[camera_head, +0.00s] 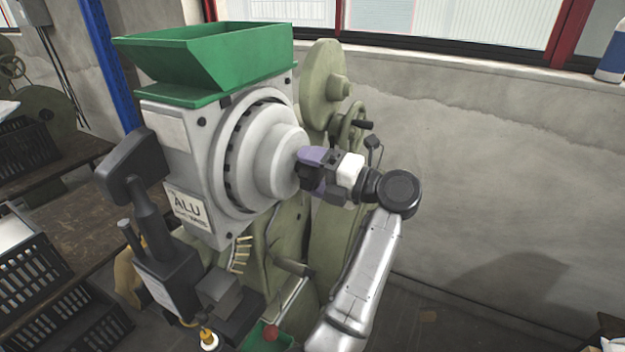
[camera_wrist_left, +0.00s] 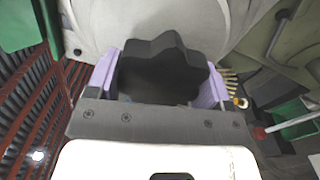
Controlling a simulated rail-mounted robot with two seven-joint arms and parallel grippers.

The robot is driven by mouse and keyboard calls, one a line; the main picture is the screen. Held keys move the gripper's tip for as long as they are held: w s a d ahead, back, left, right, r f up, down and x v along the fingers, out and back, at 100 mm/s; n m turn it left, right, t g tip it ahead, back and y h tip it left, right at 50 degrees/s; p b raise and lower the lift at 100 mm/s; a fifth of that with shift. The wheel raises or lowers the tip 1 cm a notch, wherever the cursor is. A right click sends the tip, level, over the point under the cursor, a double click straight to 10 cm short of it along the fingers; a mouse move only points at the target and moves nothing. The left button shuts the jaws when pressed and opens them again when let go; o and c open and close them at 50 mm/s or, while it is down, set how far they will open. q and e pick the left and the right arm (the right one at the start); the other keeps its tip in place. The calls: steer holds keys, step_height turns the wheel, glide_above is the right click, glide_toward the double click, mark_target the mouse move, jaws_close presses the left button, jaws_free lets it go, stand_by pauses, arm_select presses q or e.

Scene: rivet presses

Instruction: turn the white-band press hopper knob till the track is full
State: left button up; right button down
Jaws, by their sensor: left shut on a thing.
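The press has a grey round hopper drum (camera_head: 245,160) with a green feed tray (camera_head: 205,60) on top and an "ALU" label (camera_head: 187,207). My left gripper (camera_head: 311,168), with purple fingers, is at the drum's front centre. In the left wrist view its fingers (camera_wrist_left: 162,82) are shut around the black lobed knob (camera_wrist_left: 165,65). In the head view the knob is mostly hidden by the gripper. Several pale rivets (camera_head: 241,254) show in the track below the drum. A white band (camera_head: 209,342) circles the yellow part at the press's lower front. My right gripper is not in view.
A green press frame with a flywheel (camera_head: 325,85) stands behind the drum. A dark boxed unit (camera_head: 165,270) stands at front left. Black crates (camera_head: 75,325) sit on a bench at the left. The floor at right is open, before a grey wall (camera_head: 480,150).

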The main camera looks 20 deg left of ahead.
arm_select(q)
steer(key=n+b, duration=0.2)
steer(key=n, duration=0.1)
steer(key=n+b, duration=0.2)
steer(key=n, duration=0.1)
steer(key=shift+f+n, duration=0.2)
steer(key=shift+n, duration=0.1)
steer(key=n+b, duration=0.2)
steer(key=n, duration=0.1)
steer(key=shift+n, duration=0.4)
steer(key=shift+r+n+b, duration=0.1)
steer(key=shift+n+b, duration=0.2)
steer(key=shift+n, duration=0.5)
steer(key=shift+n, duration=0.3)
steer(key=o, duration=0.9)
steer(key=shift+o, duration=0.2)
